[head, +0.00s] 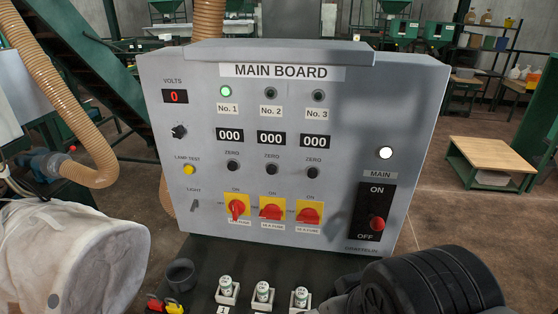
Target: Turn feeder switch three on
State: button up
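The grey main board (350,150) fills the middle of the head view. Feeder switch three (309,215) is the rightmost of three red rotary knobs on yellow plates, under the No. 3 column. Its handle looks roughly crosswise, like that of switch two (271,212). Switch one (237,209) has its handle closer to upright. The No. 1 lamp (225,91) glows green; the No. 3 lamp (318,96) is dark. A black ribbed body at the bottom right seems to be my gripper (410,290), below and right of switch three; its fingertips cannot be made out.
The main switch (376,222) has a red knob, with a lit white lamp (385,152) above. Several small labelled items, one of them a green-and-white container (263,291), stand on the dark ledge below. A white bag (75,255) is at left. A wooden table (490,155) stands behind right.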

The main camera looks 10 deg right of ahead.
aim_at(308, 215)
jog(key=k+l+z, duration=0.1)
jog(key=k+z, duration=0.2)
jog(key=k, duration=0.15)
jog(key=k+l+z, duration=0.2)
jog(key=k+z, duration=0.15)
jog(key=k, duration=0.15)
